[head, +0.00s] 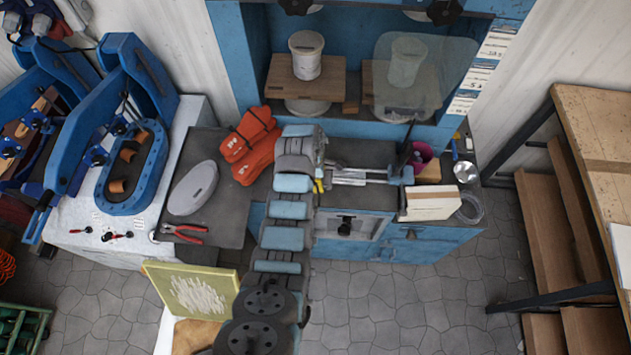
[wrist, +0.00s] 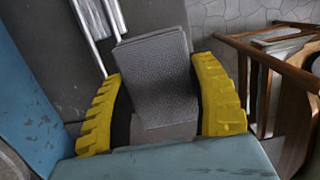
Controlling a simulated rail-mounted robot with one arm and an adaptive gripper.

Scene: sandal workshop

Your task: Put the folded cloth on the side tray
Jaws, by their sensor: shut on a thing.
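The folded cloth (wrist: 158,95) shows in the wrist view as a grey, finely textured, layered bundle between the two yellow fingers of my gripper (wrist: 158,70). The fingers are shut on its sides. In the head view only a bit of yellow of my gripper (head: 318,186) shows, at the left part of the blue bench; my arm hides the rest and the cloth. A dark grey flat surface (head: 232,228) left of the arm may be the side tray; I cannot tell for sure. A grey oval object (head: 193,187) lies on its left part.
Red-orange gloves (head: 250,145) lie at the back of the dark surface, and red pliers (head: 183,233) at its front left edge. Metal rails (head: 360,176), a white box (head: 432,202) and a metal bowl (head: 465,171) occupy the bench. Wooden shelving (head: 560,220) stands right.

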